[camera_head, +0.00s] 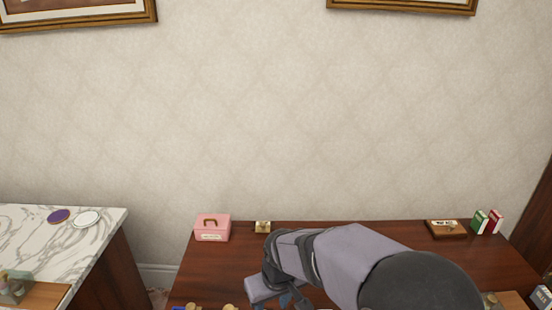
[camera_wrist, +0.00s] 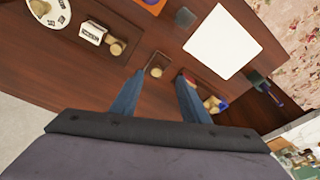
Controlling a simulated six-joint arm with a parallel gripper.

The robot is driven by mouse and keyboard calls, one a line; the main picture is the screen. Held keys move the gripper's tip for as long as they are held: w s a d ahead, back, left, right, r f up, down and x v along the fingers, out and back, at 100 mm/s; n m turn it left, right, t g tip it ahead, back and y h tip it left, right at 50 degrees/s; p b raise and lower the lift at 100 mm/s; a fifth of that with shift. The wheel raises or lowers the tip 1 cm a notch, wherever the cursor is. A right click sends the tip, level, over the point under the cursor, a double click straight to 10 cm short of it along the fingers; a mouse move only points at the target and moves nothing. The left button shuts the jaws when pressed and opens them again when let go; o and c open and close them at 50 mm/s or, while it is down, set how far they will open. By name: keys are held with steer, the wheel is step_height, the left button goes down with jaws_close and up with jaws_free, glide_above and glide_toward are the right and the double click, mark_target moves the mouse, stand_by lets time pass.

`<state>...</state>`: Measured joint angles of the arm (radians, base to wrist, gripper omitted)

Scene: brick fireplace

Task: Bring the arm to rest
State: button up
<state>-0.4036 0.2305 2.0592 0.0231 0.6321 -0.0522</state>
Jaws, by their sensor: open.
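My gripper (camera_wrist: 161,76) shows in the wrist view as two blue fingers held apart, with nothing between the tips. Its fingers point down over the dark wooden desk (camera_wrist: 95,68). In the head view my gripper (camera_head: 286,301) is low in the middle, partly cut off by the bottom edge and partly behind my arm. My arm reaches over the desk (camera_head: 215,265) from the lower right. A small wooden block with a dark top (camera_wrist: 156,71) lies beyond the fingertips; I cannot tell the gap.
A pink box (camera_head: 212,228) and a small wooden item (camera_head: 263,227) stand along the desk's back edge. A wooden tray (camera_head: 446,234) and green and red boxes (camera_head: 480,222) are at back right. A marble counter (camera_head: 60,240) is left. A white sheet (camera_wrist: 222,42) lies near the gripper.

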steer(key=s+d+m+g+h+p, duration=0.1)
steer(key=s+d+m, duration=0.4)
steer(key=s+d, duration=1)
steer(key=shift+s+d+g+p, duration=0.25)
steer(key=shift+d+g+p, duration=0.05)
steer(key=shift+d+g, duration=0.4)
stand_by(0.6)
